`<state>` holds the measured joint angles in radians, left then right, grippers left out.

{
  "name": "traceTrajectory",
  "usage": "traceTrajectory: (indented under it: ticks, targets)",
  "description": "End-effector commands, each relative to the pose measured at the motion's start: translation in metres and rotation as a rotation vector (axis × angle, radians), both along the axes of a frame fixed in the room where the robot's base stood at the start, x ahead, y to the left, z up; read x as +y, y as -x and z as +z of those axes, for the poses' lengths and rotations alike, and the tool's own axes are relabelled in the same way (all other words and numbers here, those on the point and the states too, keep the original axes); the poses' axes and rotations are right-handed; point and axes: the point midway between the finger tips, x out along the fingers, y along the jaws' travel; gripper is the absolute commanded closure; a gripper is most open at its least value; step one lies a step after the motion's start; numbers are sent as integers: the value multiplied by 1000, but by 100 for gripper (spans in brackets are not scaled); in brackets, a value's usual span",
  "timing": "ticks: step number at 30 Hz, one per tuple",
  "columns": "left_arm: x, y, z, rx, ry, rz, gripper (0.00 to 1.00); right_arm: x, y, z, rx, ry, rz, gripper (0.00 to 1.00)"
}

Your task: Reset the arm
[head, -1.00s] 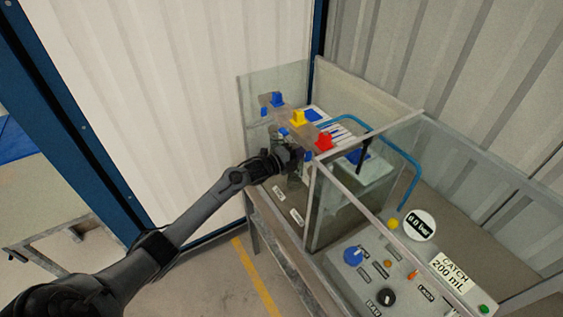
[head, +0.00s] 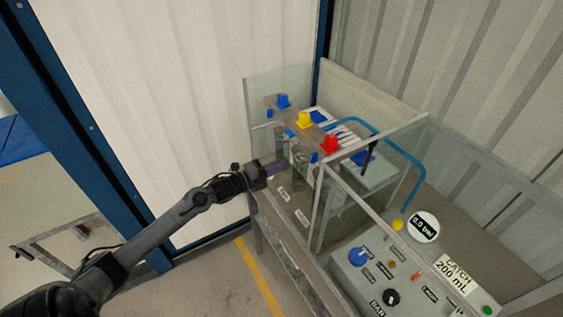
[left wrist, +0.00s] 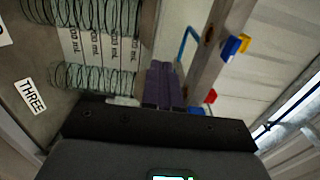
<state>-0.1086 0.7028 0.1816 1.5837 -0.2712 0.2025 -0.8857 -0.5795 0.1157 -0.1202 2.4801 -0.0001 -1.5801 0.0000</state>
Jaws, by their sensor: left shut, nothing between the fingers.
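My left arm comes in from the lower left of the head view. Its gripper (head: 275,168) is at the left front edge of the pump bench, beside the glass cylinders, and holds nothing. In the left wrist view the purple fingers (left wrist: 163,86) are together. My right gripper is in neither view.
The pump block carries blue (head: 283,101), yellow (head: 304,119) and red (head: 330,144) caps. Glass panels (head: 375,205) and a blue pipe (head: 408,160) stand on the bench. A control panel with a gauge (head: 424,227) is at the right. The floor left of the bench is open.

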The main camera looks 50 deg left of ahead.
Motion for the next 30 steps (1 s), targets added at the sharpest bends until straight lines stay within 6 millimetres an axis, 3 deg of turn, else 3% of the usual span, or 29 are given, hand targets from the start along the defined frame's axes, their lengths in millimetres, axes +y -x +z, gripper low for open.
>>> traceTrajectory:
  ticks: [5,8,11,14,21,24,30]
  targets:
    - [1,8,-4,7,1,0,100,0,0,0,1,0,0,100]
    - [-2,16,-19,31,13,1,100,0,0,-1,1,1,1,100]
    - [-16,29,-49,72,50,-2,100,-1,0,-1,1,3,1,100]
    - [-53,49,-78,107,110,-32,100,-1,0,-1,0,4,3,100]
    - [-184,114,-125,331,364,25,100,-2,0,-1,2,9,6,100]
    - [-222,141,-130,486,510,125,100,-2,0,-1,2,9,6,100]
    - [-266,196,-119,785,798,383,100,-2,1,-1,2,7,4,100]
